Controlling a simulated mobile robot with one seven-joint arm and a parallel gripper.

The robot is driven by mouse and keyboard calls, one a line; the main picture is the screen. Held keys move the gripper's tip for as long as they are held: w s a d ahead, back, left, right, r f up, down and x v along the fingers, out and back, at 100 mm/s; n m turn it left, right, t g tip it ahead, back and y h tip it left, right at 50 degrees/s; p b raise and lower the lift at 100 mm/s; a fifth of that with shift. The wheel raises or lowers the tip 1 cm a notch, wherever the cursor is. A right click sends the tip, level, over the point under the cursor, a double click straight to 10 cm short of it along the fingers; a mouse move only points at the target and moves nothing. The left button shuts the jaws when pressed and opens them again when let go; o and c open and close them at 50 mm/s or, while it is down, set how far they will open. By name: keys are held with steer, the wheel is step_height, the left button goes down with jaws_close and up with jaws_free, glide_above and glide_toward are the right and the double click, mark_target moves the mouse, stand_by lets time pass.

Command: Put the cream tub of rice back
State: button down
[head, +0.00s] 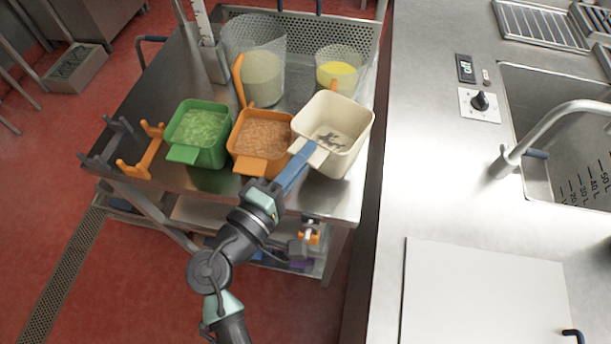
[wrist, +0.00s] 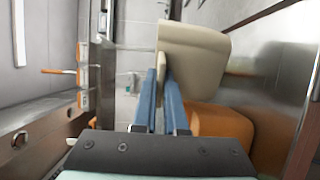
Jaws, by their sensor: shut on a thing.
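The cream tub (head: 341,146) is at the right front of the steel cart's top, tilted a little. It looks nearly empty, with a few dark marks or remains on its inside floor. My gripper (head: 303,160) is shut on the tub's front handle tab, its blue fingers reaching up from the front left. In the wrist view the blue fingers (wrist: 160,95) pinch the tab of the cream tub (wrist: 192,55). I cannot tell whether the tub's base touches the cart top.
The orange tub (head: 262,140) stands close to the left of the cream tub, with the green tub (head: 201,132) beyond it. Behind are a clear jug (head: 262,75) and a jug with yellow contents (head: 338,72). Orange and grey racks (head: 142,155) sit at the left. A steel counter (head: 440,190) is right.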

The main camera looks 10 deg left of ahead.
steer(key=shift+f+b, duration=0.35)
steer(key=shift+f, duration=3.05)
steer(key=shift+f, duration=0.15)
steer(key=c, duration=1)
jaws_free()
steer(key=b+v, duration=0.2)
steer(key=v, duration=1)
